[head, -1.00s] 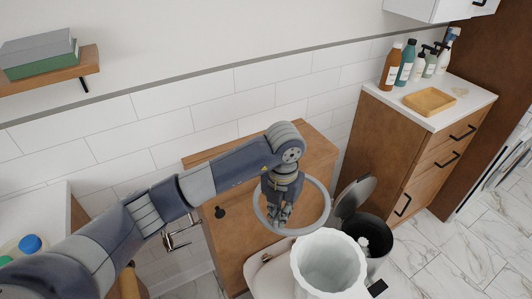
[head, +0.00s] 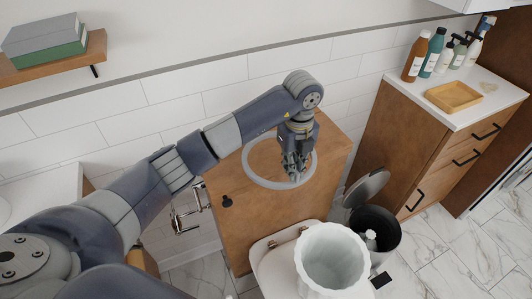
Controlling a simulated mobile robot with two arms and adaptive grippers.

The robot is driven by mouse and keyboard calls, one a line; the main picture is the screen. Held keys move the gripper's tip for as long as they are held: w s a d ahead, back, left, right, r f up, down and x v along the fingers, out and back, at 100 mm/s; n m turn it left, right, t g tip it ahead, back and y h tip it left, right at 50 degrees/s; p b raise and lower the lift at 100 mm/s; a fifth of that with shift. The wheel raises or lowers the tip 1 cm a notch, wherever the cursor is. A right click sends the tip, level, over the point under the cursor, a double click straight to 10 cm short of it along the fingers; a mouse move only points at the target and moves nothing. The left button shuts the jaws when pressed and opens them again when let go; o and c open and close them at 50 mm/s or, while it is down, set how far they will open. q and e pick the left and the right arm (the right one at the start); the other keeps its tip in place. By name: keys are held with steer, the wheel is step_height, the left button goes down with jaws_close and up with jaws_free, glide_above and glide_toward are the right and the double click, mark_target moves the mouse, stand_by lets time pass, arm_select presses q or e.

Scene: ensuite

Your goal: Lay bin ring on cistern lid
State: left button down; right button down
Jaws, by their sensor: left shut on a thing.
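The bin ring (head: 250,174) is a thin pale grey hoop in the head view. My left gripper (head: 294,174) is shut on its right side. The ring appears over the top of the wooden cistern box, whose lid (head: 333,145) is brown wood against the tiled wall. The ring looks close to level; I cannot tell whether it touches the lid or hangs just above it. My gripper and wrist hide part of the ring and of the lid behind. My right gripper is out of view.
A white fluted container (head: 331,262) stands in front, by the pale toilet seat (head: 270,262). A dark open bin (head: 386,238) is right of it. A wooden cabinet (head: 395,135) at right carries bottles and a tray (head: 455,96). A toilet roll holder (head: 186,222) is left.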

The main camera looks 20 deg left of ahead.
arm_select(q)
steer(key=a, duration=0.3)
steer(key=w+a+p, duration=0.1)
steer(key=a, duration=0.2)
steer(key=w+a+f+p, duration=0.1)
steer(key=a, duration=0.2)
steer(key=shift+w, duration=0.15)
steer(key=f, duration=0.1)
steer(key=a+f+p, duration=0.1)
steer(key=shift+w+f, duration=0.1)
steer(key=shift+f, duration=0.2)
steer(key=shift+f+p, duration=0.3)
steer(key=shift+f, duration=0.15)
steer(key=shift+f, duration=0.1)
steer(key=c, duration=1.7)
jaws_free()
